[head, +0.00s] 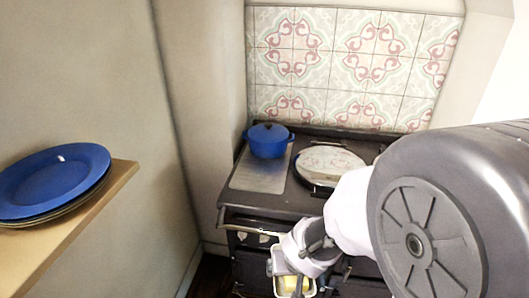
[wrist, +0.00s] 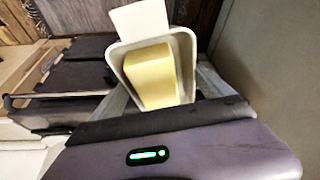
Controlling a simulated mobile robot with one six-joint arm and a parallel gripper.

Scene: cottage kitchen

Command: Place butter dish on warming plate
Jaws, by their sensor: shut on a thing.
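The butter dish (head: 311,288) is a small whitish dish with a block of yellow butter in it. My gripper (head: 291,274) is shut on it and holds it in front of the stove, below the level of the stove top. In the wrist view the dish (wrist: 188,62) shows close up, just beyond the gripper body, with the butter inside; the fingertips are hard to make out. The warming plate (head: 257,179) looks to be the flat silver rectangle at the left of the stove top, above and to the left of my gripper. Its front part is bare.
A blue lidded pot (head: 268,142) stands at the back of the silver plate. A round shiny lid (head: 331,162) lies to its right. A rail (head: 250,216) runs along the stove front. A shelf (head: 92,213) with blue plates (head: 55,182) juts in at left.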

